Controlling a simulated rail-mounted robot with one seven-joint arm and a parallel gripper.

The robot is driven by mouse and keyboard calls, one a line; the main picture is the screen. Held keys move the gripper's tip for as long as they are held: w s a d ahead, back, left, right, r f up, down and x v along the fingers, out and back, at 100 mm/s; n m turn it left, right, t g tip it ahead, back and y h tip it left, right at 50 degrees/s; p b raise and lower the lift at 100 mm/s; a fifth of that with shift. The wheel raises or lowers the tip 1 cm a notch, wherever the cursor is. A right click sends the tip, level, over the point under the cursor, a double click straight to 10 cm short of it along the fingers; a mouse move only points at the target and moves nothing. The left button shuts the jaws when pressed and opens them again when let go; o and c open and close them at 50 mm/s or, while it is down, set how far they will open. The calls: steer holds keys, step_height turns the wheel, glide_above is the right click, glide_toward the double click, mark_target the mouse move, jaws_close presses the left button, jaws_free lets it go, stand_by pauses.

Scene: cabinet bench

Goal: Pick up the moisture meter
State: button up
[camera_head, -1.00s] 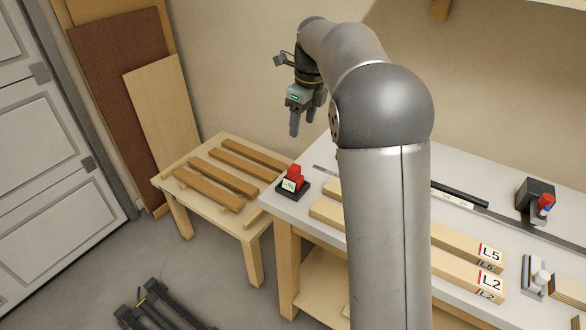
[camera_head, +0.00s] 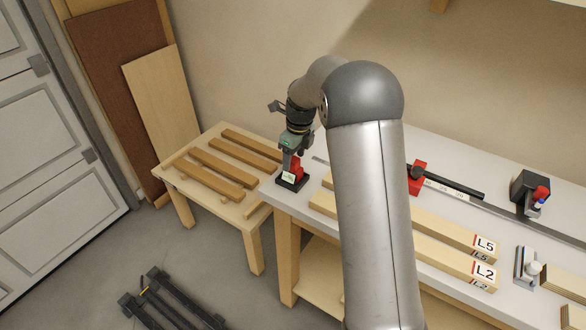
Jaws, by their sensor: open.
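The moisture meter appears to be the red device (camera_head: 297,171) in a black holder (camera_head: 300,185) with a small white label, at the left end of the white bench. My gripper (camera_head: 290,160) is directly over it, pointing down, with its fingertips at the height of the red body. The fingers partly cover the red device. I cannot tell whether they touch it. The jaws are open.
A low wooden table (camera_head: 233,212) with several brown wood strips stands left of the bench. Labelled boards L5 (camera_head: 455,232) and L2 (camera_head: 450,263) lie on the bench. A red-and-black tool (camera_head: 416,178) and a black block (camera_head: 524,188) are farther right.

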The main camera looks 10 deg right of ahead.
steer(key=shift+f, duration=0.9)
steer(key=c, duration=1.1)
steer(key=shift+r, duration=0.15)
steer(key=shift+w+r, duration=0.1)
steer(key=shift+r, duration=0.15)
step_height(320, 180, up, 2)
steer(key=s+d+r+b, duration=0.1)
steer(key=s+r, duration=0.2)
steer(key=s, duration=0.1)
steer(key=s+d+r+b, duration=0.1)
steer(key=s+d+r, duration=0.1)
steer(key=s+r, duration=0.2)
steer(key=s+d+r+b, duration=0.1)
steer(key=s+r+b, duration=0.1)
steer(key=s, duration=0.3)
steer(key=shift+s+d+r, duration=0.2)
steer(key=shift+d+r, duration=0.05)
steer(key=shift+r, duration=0.4)
